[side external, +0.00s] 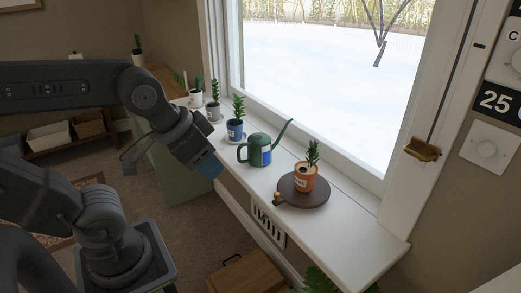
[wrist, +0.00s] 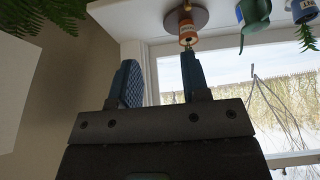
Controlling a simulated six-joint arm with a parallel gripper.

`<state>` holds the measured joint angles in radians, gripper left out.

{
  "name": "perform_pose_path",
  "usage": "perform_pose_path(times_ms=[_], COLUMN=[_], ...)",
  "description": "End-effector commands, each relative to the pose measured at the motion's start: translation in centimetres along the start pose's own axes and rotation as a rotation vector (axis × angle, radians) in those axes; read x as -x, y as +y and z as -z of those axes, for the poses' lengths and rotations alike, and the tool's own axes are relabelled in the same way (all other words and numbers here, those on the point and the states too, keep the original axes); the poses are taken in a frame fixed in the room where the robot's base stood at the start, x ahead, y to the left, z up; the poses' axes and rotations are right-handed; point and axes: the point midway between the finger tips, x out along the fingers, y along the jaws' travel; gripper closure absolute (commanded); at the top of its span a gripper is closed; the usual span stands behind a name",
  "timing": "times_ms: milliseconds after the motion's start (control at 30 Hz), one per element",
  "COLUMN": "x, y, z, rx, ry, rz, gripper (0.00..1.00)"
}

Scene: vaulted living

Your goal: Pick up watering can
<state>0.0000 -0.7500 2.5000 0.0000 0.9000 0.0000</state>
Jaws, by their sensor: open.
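The green watering can (side external: 253,153) stands upright on the white windowsill (side external: 335,225) in the side view, its spout pointing up to the right and its handle on the left. It has a blue label. My gripper (side external: 207,165) is to the left of the can, near the sill's front edge, apart from it. In the wrist view, my gripper (wrist: 161,78) shows two blue-padded fingers spread with nothing between them. The can (wrist: 255,14) is at the top right there, partly cut off by the frame edge.
An orange pot with a plant (side external: 304,179) stands on a dark round board (side external: 290,192), right of the can. A blue potted plant (side external: 236,129) stands left of the can, with more pots beyond. The window (side external: 330,70) rises behind the sill.

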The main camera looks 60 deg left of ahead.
Motion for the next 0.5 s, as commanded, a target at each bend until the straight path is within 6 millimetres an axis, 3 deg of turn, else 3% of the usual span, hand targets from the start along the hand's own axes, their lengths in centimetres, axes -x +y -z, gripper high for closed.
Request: perform_pose_path(times_ms=[500], x=[-0.65], y=[-0.58], z=[0.58], rx=[-0.056], ry=[-0.046], rz=[0.034], gripper=[0.56])
